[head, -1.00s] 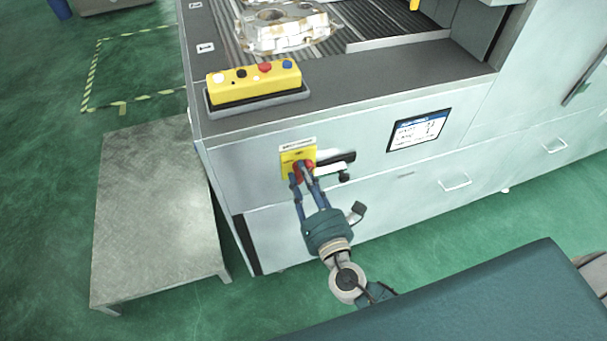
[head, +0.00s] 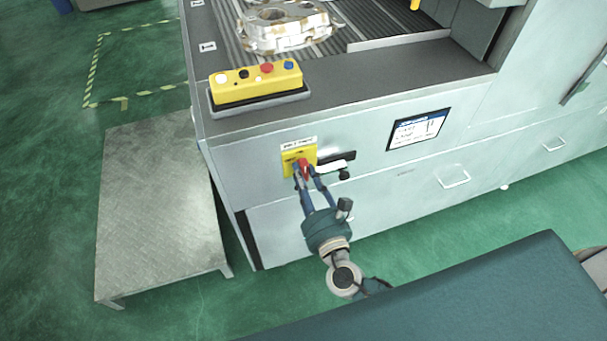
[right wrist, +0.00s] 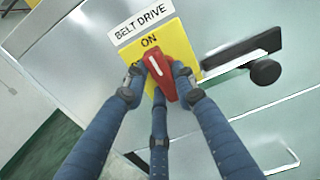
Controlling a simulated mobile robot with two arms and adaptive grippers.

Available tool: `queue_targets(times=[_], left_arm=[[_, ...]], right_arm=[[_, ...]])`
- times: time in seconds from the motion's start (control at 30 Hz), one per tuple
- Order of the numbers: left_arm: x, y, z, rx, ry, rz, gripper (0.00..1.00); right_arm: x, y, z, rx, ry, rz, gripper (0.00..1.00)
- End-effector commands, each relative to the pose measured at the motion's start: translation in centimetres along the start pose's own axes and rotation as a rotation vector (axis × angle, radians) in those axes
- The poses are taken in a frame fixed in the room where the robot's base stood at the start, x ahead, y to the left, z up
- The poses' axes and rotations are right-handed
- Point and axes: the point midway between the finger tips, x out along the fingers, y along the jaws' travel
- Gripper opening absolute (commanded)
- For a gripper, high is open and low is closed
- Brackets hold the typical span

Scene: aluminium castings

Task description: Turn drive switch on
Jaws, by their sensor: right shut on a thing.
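The drive switch is a red rotary handle (head: 303,169) on a yellow plate (head: 288,160) on the machine's front panel. In the right wrist view the handle (right wrist: 161,78) has a white line and the yellow plate (right wrist: 175,38) reads "ON", under a "BELT DRIVE" label (right wrist: 140,24). The white line points up toward "ON", tilted a little in that view. My right gripper (head: 309,172) is shut on the red handle, its blue fingers (right wrist: 155,88) around it. My left gripper is not in view.
A black bar handle (head: 337,160) with a knob sits just right of the switch. A yellow button box (head: 255,84) and a casting (head: 285,27) are on the machine above. A grey metal platform (head: 158,210) stands at the left.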

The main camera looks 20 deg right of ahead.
Motion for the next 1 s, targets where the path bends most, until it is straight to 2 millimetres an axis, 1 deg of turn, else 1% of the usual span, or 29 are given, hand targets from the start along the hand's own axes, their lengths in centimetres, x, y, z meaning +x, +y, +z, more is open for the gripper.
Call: queue_targets(times=[0.4,0.43,0.5,0.73,0.83,0.93,1.0], left_arm=[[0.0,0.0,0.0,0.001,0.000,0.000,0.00],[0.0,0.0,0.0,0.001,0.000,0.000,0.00],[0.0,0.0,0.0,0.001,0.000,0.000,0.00],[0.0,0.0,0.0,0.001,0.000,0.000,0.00],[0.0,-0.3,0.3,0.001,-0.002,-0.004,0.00],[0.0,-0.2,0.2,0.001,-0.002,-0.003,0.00],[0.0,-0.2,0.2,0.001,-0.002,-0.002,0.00]], right_arm=[[-0.1,0.0,-0.2,-0.011,0.003,0.001,0.00],[-0.1,0.0,-0.2,-0.010,0.003,0.001,0.32],[-0.1,0.0,-0.2,-0.010,0.002,0.001,0.46],[0.0,0.0,-0.1,-0.008,0.001,0.001,0.46],[-0.2,0.0,-0.1,-0.008,0.001,0.001,0.46],[-1.1,0.0,-0.2,-0.008,0.004,0.002,0.46],[-2.2,0.0,-0.2,-0.007,0.004,0.002,0.46]])
